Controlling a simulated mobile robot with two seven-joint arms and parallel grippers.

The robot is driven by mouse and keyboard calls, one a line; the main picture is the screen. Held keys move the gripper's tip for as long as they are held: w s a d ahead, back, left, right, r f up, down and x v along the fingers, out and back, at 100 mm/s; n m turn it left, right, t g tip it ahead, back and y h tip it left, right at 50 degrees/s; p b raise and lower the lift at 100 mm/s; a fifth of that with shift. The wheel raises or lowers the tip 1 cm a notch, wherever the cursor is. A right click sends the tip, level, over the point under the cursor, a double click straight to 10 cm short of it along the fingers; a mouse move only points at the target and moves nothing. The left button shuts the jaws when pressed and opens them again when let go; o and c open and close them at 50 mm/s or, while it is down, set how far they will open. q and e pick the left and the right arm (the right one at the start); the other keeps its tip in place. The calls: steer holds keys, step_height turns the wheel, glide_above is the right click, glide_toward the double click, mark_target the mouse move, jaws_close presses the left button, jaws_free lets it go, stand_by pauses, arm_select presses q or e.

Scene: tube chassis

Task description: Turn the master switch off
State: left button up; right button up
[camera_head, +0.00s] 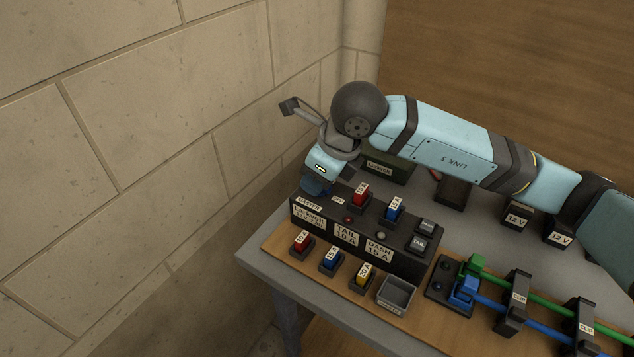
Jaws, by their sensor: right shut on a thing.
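The black fuse box (320,228) stands on a wooden board on the table, with paper labels on its front, among them TAIL 10 A and DASH 15 A. The master switch sits at the box's left end, by a small label (308,201). The switch itself is hidden behind my right gripper (315,186). That gripper comes down from above onto the box's left end and is shut on the master switch; its fingertips are mostly hidden. The switch's position cannot be seen. My left gripper is not in view.
A red fuse (360,194) and a blue fuse (394,209) stand in the box top. Red, blue and yellow fuses stand in front, beside a grey tray (397,292). Green and blue cables run through clips (515,302) at right. A stone wall rises at left.

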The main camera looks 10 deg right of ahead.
steer(key=shift+m+b, duration=0.3)
steer(key=shift+m, duration=0.2)
steer(key=shift+t, duration=0.3)
steer(key=o, duration=0.7)
steer(key=v, duration=1.4)
steer(key=shift+p, duration=0.4)
steer(key=shift+w+a, duration=0.1)
